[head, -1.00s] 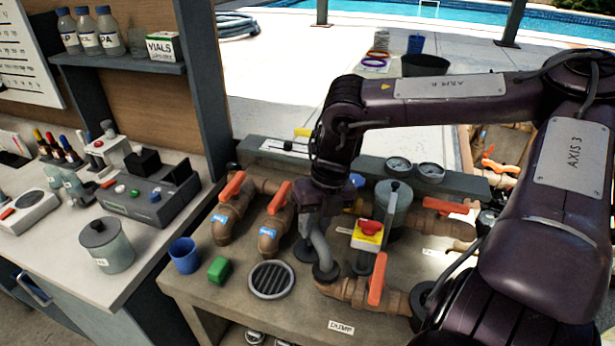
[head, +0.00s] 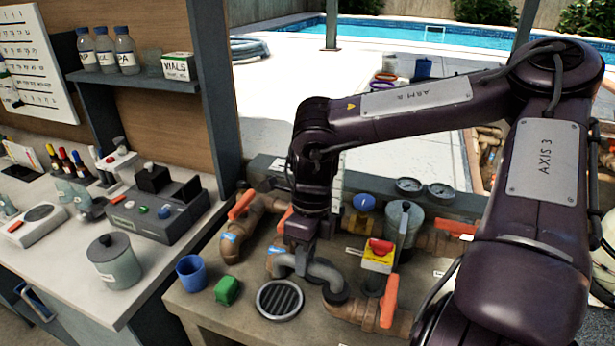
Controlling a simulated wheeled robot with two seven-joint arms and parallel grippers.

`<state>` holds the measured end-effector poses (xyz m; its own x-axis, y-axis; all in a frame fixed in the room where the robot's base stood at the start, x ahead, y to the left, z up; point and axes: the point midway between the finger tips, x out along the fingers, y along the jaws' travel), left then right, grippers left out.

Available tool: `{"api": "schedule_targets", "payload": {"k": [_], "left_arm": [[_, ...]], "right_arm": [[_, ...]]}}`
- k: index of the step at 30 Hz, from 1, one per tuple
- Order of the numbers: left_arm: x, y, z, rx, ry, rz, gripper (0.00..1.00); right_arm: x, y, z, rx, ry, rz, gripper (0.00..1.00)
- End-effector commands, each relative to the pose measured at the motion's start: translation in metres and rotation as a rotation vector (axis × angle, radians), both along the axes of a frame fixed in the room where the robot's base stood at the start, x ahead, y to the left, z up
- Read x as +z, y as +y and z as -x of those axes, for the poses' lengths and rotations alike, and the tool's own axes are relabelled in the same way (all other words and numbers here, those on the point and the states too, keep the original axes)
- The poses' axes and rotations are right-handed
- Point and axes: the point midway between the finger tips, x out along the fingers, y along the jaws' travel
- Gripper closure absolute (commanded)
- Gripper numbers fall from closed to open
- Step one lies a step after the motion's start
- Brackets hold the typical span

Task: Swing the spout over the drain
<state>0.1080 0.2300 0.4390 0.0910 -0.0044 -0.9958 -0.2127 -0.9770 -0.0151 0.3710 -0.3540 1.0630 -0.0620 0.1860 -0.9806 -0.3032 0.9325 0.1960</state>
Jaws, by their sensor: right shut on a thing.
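The spout (head: 325,272) is a grey curved pipe rising from a round collar on the brown pipework. My right gripper (head: 299,262) comes down from above and is shut on the spout near its free end, hiding part of it. The spout points left, its free end close to the far edge of the drain. Whether the outlet is above the grate I cannot tell. The drain (head: 280,300) is a round grate in the bench top, in front of the gripper. My left gripper is not in view.
A blue cup (head: 191,273) and green block (head: 228,290) stand left of the drain. Orange-handled valves (head: 241,205) stand behind; another orange lever (head: 389,300) and a red-and-yellow switch (head: 379,254) stand right. Grey gauges (head: 410,185) line the back.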

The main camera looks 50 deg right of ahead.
Motion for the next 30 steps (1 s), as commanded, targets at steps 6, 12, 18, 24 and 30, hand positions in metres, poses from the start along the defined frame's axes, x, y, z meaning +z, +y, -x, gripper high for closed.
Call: {"api": "schedule_targets", "payload": {"k": [6, 12, 18, 24, 30], "left_arm": [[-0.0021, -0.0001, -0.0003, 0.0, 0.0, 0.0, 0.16], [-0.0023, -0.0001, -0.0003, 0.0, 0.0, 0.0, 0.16], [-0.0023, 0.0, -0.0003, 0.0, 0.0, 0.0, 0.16], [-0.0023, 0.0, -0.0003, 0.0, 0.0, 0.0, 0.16], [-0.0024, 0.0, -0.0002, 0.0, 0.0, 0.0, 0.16]], "right_arm": [[0.0005, 0.0035, 0.0006, 0.061, -0.002, 0.002, 1.0], [0.001, 0.0047, 0.001, 0.078, -0.002, 0.001, 1.0], [0.0011, 0.0048, 0.001, 0.08, -0.002, 0.001, 1.0], [0.0011, 0.0048, 0.0009, 0.079, -0.002, 0.0, 0.68], [0.0007, 0.0047, 0.0011, 0.077, -0.001, 0.0, 0.68]]}}
